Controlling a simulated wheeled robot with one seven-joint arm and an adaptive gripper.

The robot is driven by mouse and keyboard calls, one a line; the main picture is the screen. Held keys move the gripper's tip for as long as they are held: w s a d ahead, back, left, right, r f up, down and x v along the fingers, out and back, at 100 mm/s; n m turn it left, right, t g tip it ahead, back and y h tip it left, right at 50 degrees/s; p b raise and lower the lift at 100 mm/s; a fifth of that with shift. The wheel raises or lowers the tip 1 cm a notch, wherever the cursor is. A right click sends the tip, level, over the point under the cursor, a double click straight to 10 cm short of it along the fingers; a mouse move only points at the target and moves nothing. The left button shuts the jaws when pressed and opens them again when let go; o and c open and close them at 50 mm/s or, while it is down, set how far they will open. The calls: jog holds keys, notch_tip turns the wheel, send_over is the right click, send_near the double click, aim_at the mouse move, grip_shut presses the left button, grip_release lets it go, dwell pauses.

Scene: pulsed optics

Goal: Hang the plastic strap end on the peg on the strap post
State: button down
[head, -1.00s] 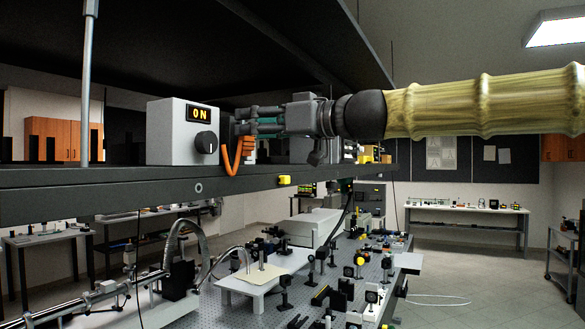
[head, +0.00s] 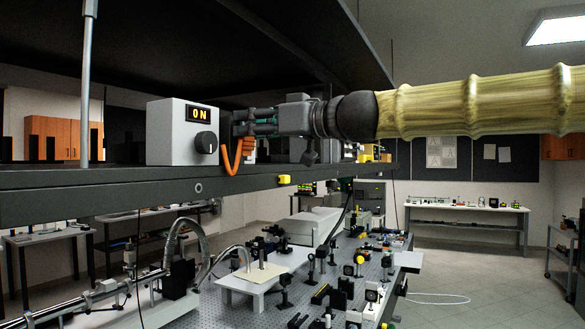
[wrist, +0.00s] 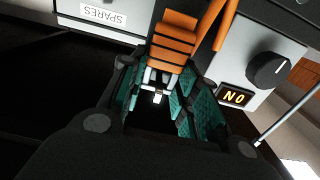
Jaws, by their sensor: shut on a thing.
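The orange plastic strap (head: 232,160) bends in a V at the front edge of the shelf, just right of the box marked ON. Its ridged end (head: 249,146) is at the tips of my gripper (head: 241,126). In the wrist view the orange ridged strap end (wrist: 175,38) sits at the tips of the teal-padded fingers (wrist: 157,90), which are closed on it. A small pale metal piece (wrist: 157,97) shows between the fingers; I cannot tell whether it is the peg. The strap post is not clearly visible, and the fingers hide the contact.
The grey box with a dial and ON display (head: 182,132) stands close left of my gripper. A box labelled SPARES (wrist: 105,17) is near in the wrist view. The shelf (head: 120,192) runs below, with a dark panel above. An optical table (head: 330,285) lies lower.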

jog(key=shift+r, duration=0.35)
jog(key=shift+r, duration=0.25)
jog(key=shift+d, duration=0.15)
jog(key=b+v, duration=0.1)
jog(key=v, duration=0.8)
jog(key=shift+b, duration=0.35)
dwell(0.8)
